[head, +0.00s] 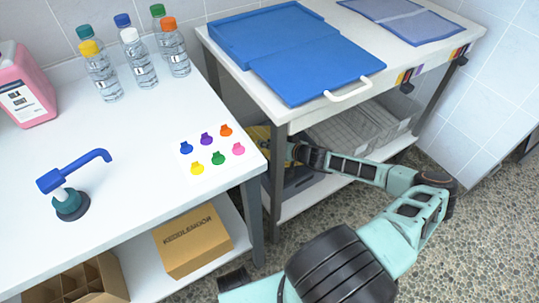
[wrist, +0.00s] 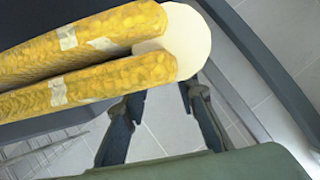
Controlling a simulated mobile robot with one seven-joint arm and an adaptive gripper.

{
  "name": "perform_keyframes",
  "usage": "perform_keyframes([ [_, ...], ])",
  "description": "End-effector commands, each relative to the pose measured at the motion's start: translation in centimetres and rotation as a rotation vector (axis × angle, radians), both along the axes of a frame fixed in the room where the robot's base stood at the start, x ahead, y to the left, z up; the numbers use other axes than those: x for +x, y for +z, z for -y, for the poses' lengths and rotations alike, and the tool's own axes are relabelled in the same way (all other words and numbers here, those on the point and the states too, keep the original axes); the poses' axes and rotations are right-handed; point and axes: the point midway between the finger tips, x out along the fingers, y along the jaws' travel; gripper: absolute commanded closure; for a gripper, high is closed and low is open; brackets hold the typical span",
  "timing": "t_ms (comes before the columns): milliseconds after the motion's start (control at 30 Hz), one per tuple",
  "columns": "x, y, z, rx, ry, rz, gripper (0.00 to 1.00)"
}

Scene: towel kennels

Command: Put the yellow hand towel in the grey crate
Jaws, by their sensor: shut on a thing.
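The yellow hand towel shows in the wrist view (wrist: 90,75) as two long, patterned yellow rolls side by side with pale bands and a white rounded piece at the near end. My gripper (wrist: 162,95) has its two dark fingers at this end, shut on the towel. In the head view, part of the yellow towel (head: 258,133) shows under the right table, left of my gripper (head: 289,152). A dark grey crate (head: 301,181) stands on the lower shelf below my gripper. The table and my arm hide much of it.
A cardboard box (head: 193,243) is under the left counter (head: 130,150).

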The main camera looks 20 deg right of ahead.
Motion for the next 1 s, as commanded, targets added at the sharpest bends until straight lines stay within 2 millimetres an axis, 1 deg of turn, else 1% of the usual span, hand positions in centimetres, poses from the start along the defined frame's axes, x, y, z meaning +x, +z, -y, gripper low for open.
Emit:
perform_keyframes([
  [33, 0.0, -0.7, 0.0, 0.002, -0.001, 0.0, 1.0],
  [167, 0.0, -1.4, 0.0, 0.001, 0.0, 0.0, 1.0],
  [400, 0.0, -4.6, -0.1, 0.003, 0.001, 0.0, 1.0],
  [633, 0.0, -4.6, 0.0, 0.0, 0.003, 0.001, 1.0],
  [733, 0.0, -4.9, 0.0, 0.0, 0.002, 0.001, 1.0],
  [767, 0.0, -4.9, 0.0, 0.0, 0.001, 0.001, 0.72],
  [900, 0.0, -4.8, 0.0, 0.0, 0.001, 0.001, 0.57],
  [1000, 0.0, -4.8, 0.0, 0.0, 0.001, 0.001, 0.56],
])
